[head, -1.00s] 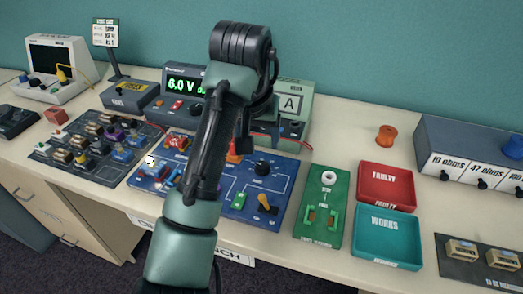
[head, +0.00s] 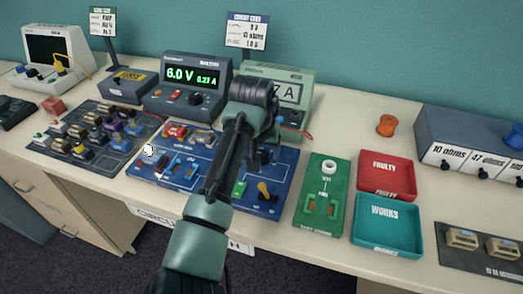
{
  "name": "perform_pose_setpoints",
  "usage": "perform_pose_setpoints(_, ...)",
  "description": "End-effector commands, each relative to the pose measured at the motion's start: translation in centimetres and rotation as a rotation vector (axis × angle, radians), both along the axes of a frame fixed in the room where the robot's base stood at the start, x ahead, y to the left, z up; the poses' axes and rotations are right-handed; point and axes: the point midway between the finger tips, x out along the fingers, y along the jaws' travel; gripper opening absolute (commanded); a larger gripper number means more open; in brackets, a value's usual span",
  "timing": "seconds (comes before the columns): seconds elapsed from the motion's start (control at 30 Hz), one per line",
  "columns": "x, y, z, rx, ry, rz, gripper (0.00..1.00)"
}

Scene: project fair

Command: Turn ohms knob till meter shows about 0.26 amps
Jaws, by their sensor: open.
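The blue circuit board (head: 288,167) lies in the middle of the bench. In the earlier frame a black knob showed on its right part; now my gripper (head: 264,155) is down over that spot and mostly hides it. My gripper is open, with its fingers low at the knob; I cannot tell whether they touch it. The grey-green meter (head: 299,75) stands behind the board. My wrist covers part of its display, and only "7 A" shows. The power supply (head: 160,97) to its left reads 6.0 V and 0.27 A in green.
A component tray (head: 58,150) lies left of the board. A green tester (head: 313,217), a red FAULTY tray (head: 413,184) and a teal WORKS tray (head: 414,237) are to the right. A grey resistor box (head: 433,126) stands far right. A sign (head: 246,31) rises behind the power supply.

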Motion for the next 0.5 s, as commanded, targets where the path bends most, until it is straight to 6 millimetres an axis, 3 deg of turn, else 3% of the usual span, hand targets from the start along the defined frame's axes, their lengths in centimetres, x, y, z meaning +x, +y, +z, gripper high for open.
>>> perform_pose_setpoints(0.07,0.00,0.00,0.03,0.000,0.000,0.000,0.71)
perform_pose_setpoints(0.4,-0.01,0.00,0.05,0.000,0.000,0.000,0.12)
perform_pose_setpoints(0.47,-0.01,-0.01,0.05,0.000,0.000,0.000,0.01)
perform_pose_setpoints(0.5,-0.01,-0.01,0.05,0.000,0.000,0.000,0.00)
